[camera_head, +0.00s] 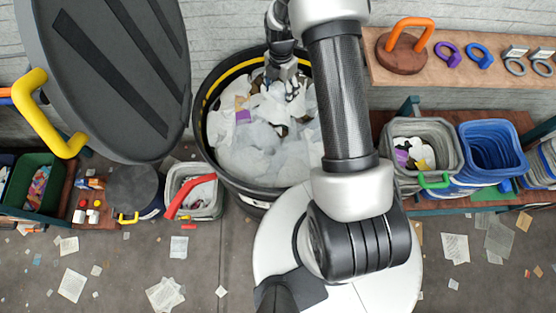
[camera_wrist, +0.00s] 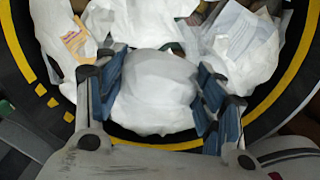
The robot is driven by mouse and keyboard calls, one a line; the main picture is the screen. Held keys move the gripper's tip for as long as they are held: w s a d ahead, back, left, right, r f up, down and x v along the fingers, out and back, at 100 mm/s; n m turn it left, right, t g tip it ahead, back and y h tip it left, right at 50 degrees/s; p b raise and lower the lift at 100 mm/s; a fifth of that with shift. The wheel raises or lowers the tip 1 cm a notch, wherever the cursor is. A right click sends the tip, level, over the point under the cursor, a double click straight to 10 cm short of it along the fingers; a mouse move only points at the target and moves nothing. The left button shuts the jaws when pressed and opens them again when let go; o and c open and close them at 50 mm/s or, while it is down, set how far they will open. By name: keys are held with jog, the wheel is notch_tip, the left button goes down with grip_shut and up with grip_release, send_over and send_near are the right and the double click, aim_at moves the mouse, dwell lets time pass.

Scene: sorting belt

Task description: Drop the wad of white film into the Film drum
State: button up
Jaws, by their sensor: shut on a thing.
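The Film drum (camera_head: 204,120) is a large black drum with a yellow band inside its rim, in the middle of the head view. It is filled with white film and some paper scraps. Its black and yellow rim also curves around the wrist view (camera_wrist: 288,98). My gripper (camera_head: 287,85) is inside the ring of the rim at the back of the drum. In the wrist view, my gripper (camera_wrist: 158,95) has its blue-padded fingers on both sides of a wad of white film (camera_wrist: 156,92). The wad's height above the film below cannot be told.
A big grey lid (camera_head: 95,70) with a yellow handle is at the upper left. Small bins (camera_head: 200,207) stand left of the drum. Grey (camera_head: 425,133) and blue (camera_head: 492,150) crates stand right, below a wooden shelf (camera_head: 455,75). Paper scraps litter the floor.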

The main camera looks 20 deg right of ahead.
notch_tip(320, 180, down, 5)
jog(key=b, duration=0.2)
jog(key=shift+f+b, duration=0.1)
jog(key=shift+b, duration=0.25)
jog(key=o, duration=0.8)
notch_tip(320, 180, up, 12)
dwell(0.7)
